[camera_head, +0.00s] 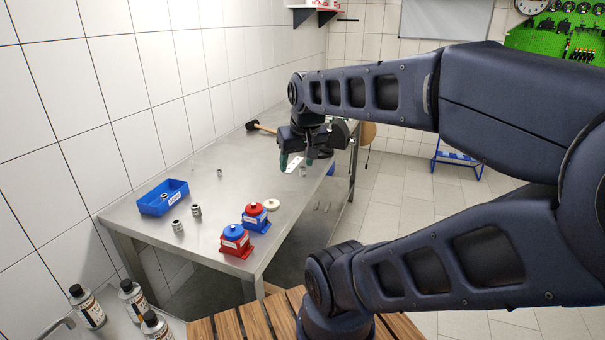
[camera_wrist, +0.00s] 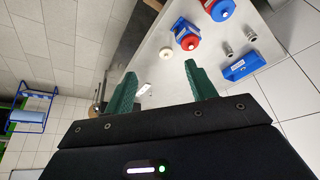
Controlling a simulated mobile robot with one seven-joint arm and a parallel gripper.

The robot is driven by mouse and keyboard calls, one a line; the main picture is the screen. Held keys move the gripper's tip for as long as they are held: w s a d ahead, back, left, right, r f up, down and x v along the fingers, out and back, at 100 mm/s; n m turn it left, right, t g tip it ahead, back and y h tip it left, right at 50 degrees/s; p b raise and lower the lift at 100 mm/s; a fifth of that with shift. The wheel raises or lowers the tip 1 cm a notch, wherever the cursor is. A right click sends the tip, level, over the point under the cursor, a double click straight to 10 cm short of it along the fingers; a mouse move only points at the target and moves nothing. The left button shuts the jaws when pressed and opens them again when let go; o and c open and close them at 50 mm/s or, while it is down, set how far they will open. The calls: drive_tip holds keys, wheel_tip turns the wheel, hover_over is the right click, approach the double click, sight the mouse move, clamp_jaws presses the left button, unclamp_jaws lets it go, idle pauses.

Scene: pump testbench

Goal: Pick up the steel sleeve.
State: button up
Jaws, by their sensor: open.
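Two short grey metal cylinders stand upright on the steel table, a nearer one (camera_head: 178,226) and a farther one (camera_head: 196,211); they also show at the upper right of the wrist view, as one cylinder (camera_wrist: 228,47) and another (camera_wrist: 250,35). A smaller grey part (camera_head: 220,173) stands farther back. I cannot tell for certain which is the steel sleeve. My gripper (camera_head: 306,161) is open above the far right part of the table, well apart from the cylinders. Its green fingers (camera_wrist: 160,92) are spread with nothing held between them. A small white piece (camera_wrist: 142,87) shows beyond them.
A blue bin (camera_head: 151,208) with a small part inside stands left of the cylinders. A red unit with blue cap (camera_head: 236,243) and a blue unit with red cap (camera_head: 256,218) stand near the front edge. A cream disc (camera_head: 271,204) lies beside them. A mallet (camera_head: 254,126) lies at the back.

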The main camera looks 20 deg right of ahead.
drive_tip(key=m+g+h, duration=0.1)
drive_tip(key=m+g, duration=0.3)
drive_tip(key=m, duration=1.2)
hover_over(302, 168)
drive_tip(key=a, duration=0.1)
wheel_tip(302, 168, down, 18)
drive_tip(key=shift+a+f, duration=0.1)
drive_tip(key=shift+f, duration=0.1)
drive_tip(key=shift+w+d+f, duration=0.1)
drive_tip(key=shift+d+f, duration=0.15)
drive_tip(key=shift+f, duration=1.45)
drive_tip(key=shift+d+f, duration=0.25)
drive_tip(key=shift+f, duration=1.45)
drive_tip(key=shift+w+d+f, duration=0.1)
drive_tip(key=shift+d+f, duration=0.15)
drive_tip(key=shift+f, duration=1.45)
drive_tip(key=c, duration=1.2)
drive_tip(key=shift+r, duration=0.15)
